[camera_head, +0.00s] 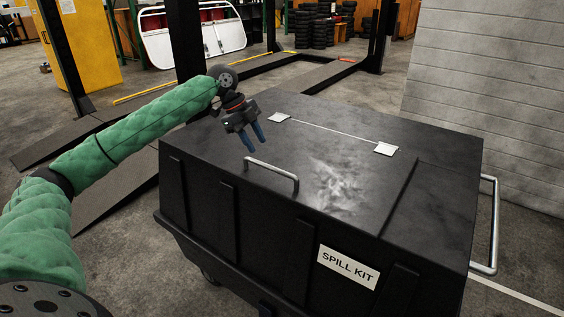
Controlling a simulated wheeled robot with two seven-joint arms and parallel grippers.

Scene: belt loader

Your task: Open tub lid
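A large black tub (258,238) marked "SPILL KIT" stands in front of me. Its black lid (335,165) lies flat and closed on top, with two light hinges along a seam towards the far side. A silver bar handle (272,170) sits near the lid's front edge. My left gripper (254,143) hangs above the lid, up and left of the handle in the picture, with its blue fingers pointing down. The fingers are apart with nothing between them, and they do not touch the handle. My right gripper is not in view.
A silver push rail (488,225) sticks out from the tub's right side. A pale block wall (490,100) stands behind on the right. Dark lift posts and ramps stand behind and left. A yellow cabinet (82,45) is at the far left.

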